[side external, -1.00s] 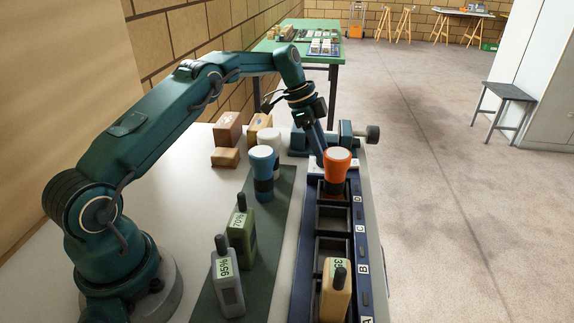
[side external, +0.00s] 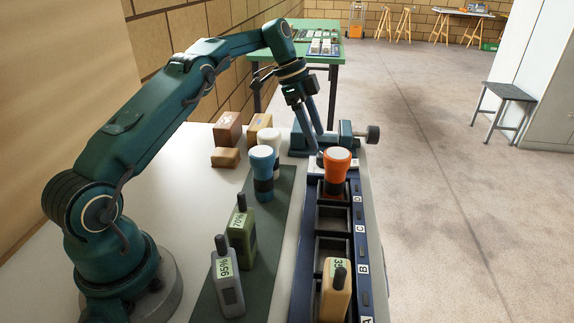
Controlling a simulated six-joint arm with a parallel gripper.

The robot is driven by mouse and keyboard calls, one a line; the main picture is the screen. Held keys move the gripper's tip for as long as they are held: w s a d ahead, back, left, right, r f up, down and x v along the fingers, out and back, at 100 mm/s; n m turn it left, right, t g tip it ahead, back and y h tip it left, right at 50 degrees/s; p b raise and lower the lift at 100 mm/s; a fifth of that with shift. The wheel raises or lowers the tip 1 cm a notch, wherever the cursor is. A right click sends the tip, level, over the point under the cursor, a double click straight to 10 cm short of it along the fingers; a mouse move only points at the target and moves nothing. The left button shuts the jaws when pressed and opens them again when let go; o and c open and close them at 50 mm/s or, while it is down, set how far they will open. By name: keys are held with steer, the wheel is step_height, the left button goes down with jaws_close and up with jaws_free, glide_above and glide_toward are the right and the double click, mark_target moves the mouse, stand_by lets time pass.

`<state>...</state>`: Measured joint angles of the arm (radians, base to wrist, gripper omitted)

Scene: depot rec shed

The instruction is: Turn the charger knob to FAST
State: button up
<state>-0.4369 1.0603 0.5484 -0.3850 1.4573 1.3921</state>
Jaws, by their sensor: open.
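The charger (side external: 302,262) is a long blue rack with compartments lettered A to D along its right side. An orange torch with a pale top (side external: 337,166) stands in the far compartment by D. A yellow radio (side external: 336,291) stands in the near one by A. The compartments between look empty. My gripper (side external: 316,142) is open and empty, its two fingers pointing down above the far end of the charger, behind the orange torch. I cannot make out the knob or its FAST mark; the torch and fingers partly cover that end.
A green mat (side external: 277,222) left of the charger holds a grey radio (side external: 227,277), an olive radio (side external: 242,232) and a blue torch (side external: 263,173). A cream torch (side external: 269,143) and boxes (side external: 228,130) stand behind. A teal vise (side external: 346,134) sits close beyond the gripper.

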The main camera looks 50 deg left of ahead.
steer(key=c, duration=0.3)
steer(key=n, duration=0.1)
steer(key=d+n+y, duration=0.1)
steer(key=n, duration=0.1)
steer(key=n+y, duration=0.1)
steer(key=n, duration=0.1)
steer(key=shift+d+f, duration=0.15)
steer(key=shift+f, duration=0.2)
steer(key=n, duration=0.1)
steer(key=n+y, duration=0.1)
steer(key=n, duration=0.2)
steer(key=shift+s+d+f, duration=0.1)
steer(key=shift+s+d, duration=0.05)
steer(key=shift+d, duration=0.15)
steer(key=n+y, duration=0.1)
steer(key=n, duration=0.1)
steer(key=d+n+y, duration=0.1)
steer(key=n, duration=0.4)
steer(key=n+t+y, duration=0.1)
steer(key=shift+s+d+r+n, duration=0.1)
steer(key=shift+d+r+n, duration=0.25)
steer(key=shift+r+n, duration=0.05)
steer(key=shift+x, duration=2.55)
steer(key=shift+c, duration=0.3)
